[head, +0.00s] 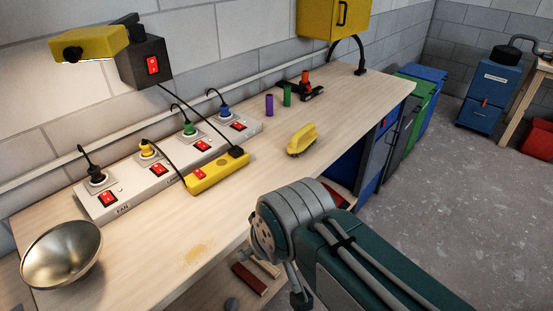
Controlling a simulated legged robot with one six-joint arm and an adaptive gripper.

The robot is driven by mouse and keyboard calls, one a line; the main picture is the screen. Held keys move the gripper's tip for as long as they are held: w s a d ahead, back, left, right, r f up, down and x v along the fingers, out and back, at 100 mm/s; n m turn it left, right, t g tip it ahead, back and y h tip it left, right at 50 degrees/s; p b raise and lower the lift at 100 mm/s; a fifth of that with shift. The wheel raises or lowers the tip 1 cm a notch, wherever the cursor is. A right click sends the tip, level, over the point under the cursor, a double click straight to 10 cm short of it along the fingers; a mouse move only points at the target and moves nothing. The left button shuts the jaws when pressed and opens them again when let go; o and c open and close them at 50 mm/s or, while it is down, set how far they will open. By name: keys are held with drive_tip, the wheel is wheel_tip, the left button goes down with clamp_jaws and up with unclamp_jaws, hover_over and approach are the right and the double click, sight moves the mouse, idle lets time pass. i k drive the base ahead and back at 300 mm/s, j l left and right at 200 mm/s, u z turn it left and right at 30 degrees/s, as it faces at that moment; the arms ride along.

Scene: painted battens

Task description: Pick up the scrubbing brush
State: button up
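The scrubbing brush (302,139) has a yellow handle and back, with paler bristles below. It rests on the wooden workbench (235,205), bristles down, near the front edge. My arm reaches in from the lower right, and its grey joint is nearer to me than the brush, clear of it. Only small dark and grey parts of what may be my gripper (275,278) show below that joint. The joint hides the rest, so its opening is unclear. Nothing touches the brush.
A white power strip (160,172) with plugs and a yellow switch box (217,174) lie left of the brush. Purple (269,105) and green (287,95) cylinders and a dark clamp-like tool (312,92) stand behind it. A metal bowl (62,254) sits at front left. Bench around the brush is clear.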

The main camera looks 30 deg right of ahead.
sight(300, 141)
drive_tip(key=i+l, duration=0.15)
drive_tip(key=l, duration=0.25)
drive_tip(key=i+l, duration=0.15)
drive_tip(key=l, duration=0.2)
drive_tip(key=i+l, duration=0.1)
drive_tip(key=l, duration=0.3)
drive_tip(key=i+l, duration=0.15)
drive_tip(key=l, duration=0.2)
drive_tip(key=i+l, duration=0.15)
drive_tip(key=l, duration=0.25)
